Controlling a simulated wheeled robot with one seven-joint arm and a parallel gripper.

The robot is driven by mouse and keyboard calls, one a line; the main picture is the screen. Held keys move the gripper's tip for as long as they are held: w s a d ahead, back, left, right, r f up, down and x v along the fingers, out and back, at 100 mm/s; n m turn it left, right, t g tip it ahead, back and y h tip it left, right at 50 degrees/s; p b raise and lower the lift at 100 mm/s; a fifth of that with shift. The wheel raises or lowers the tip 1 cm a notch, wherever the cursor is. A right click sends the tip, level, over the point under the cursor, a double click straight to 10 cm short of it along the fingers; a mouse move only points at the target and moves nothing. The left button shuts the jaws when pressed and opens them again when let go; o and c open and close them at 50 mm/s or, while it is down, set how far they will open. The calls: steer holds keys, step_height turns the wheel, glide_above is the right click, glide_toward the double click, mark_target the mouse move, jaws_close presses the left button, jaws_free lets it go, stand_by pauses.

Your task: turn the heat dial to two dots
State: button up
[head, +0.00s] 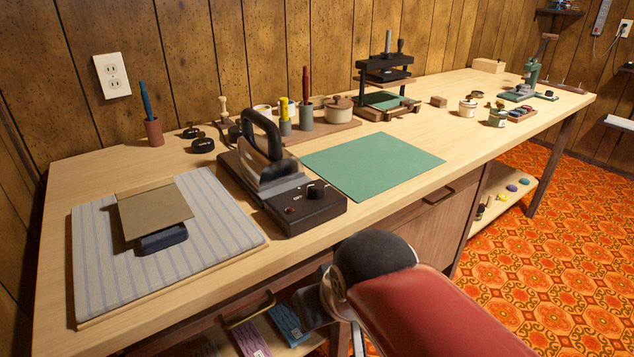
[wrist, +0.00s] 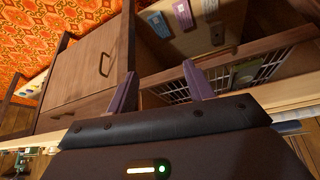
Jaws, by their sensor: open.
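The heat dial (head: 316,190) is a small black knob on top of the dark control base (head: 305,208). A clothes iron (head: 262,148) with a big black handle rests on the stand behind it. Dot marks around the dial are too small to read, so I cannot tell its setting. My gripper (wrist: 161,88) is open and empty in the wrist view, its two purple-grey fingers apart. In the head view my arm hangs in front of the table's front edge, below and right of the dial; the fingertips are not clearly seen there. The dial is not in the wrist view.
A striped pad (head: 210,235) with a brown sheet (head: 155,212) lies left of the iron. A green mat (head: 372,165) lies right of it. Drawer handles (head: 250,308) stick out below the table edge. Bench press (head: 385,85) and jars stand farther back.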

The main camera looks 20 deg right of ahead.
steer(key=w+d+r+n+g+b, duration=0.1)
steer(key=w+r+b, duration=0.1)
steer(key=w+r, duration=0.3)
steer(key=w+d+r+n+b, duration=0.1)
steer(key=w+d+r+b, duration=0.15)
steer(key=w+r, duration=0.3)
steer(key=n+y+b, duration=0.2)
steer(key=n+b, duration=0.1)
glide_toward(317, 185)
steer(key=shift+w+a+f+g, duration=0.25)
steer(key=shift+a+f+g, duration=0.05)
steer(key=shift+f, duration=0.4)
steer(key=x, duration=0.2)
steer(key=b+x, duration=0.1)
steer(key=x, duration=0.1)
steer(key=b+x, duration=0.1)
steer(key=x, duration=0.2)
steer(key=shift+w+d, duration=0.25)
steer(key=shift+r, duration=0.1)
steer(key=c, duration=1)
steer(key=shift+o, duration=0.2)
